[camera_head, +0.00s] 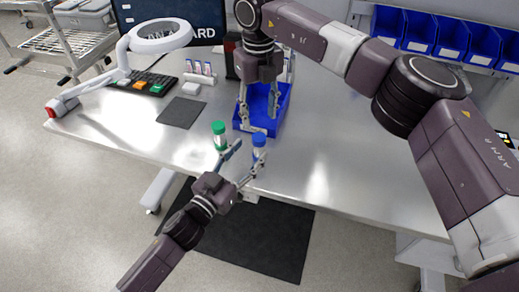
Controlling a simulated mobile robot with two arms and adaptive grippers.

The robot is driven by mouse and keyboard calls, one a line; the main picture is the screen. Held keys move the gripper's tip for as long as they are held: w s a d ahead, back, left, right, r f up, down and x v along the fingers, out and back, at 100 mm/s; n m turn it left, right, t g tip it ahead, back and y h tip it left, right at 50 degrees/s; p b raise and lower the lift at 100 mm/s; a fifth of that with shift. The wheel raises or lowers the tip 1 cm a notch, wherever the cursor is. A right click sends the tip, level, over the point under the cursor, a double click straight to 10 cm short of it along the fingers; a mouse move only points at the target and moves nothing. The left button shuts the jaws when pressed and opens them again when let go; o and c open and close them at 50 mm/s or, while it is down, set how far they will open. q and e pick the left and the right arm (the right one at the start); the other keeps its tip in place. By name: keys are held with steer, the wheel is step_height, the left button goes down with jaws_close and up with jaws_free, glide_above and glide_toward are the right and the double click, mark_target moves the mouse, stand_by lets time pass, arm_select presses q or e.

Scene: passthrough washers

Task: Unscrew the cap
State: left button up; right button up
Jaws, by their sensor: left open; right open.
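A tube with a green cap (219,129) stands upright near the table's front edge. Whether a finger touches either tube I cannot tell. My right gripper (258,122) points down, open, over the blue bin (284,107), behind the blue-capped tube. The lower parts of the tubes are partly hidden by my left fingers.
Blue bins (450,36) line the back right. The table's right part is clear.

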mark_target(255, 145)
arm_select(q)
steer(key=x, duration=0.6)
jaws_close()
stand_by(0.4)
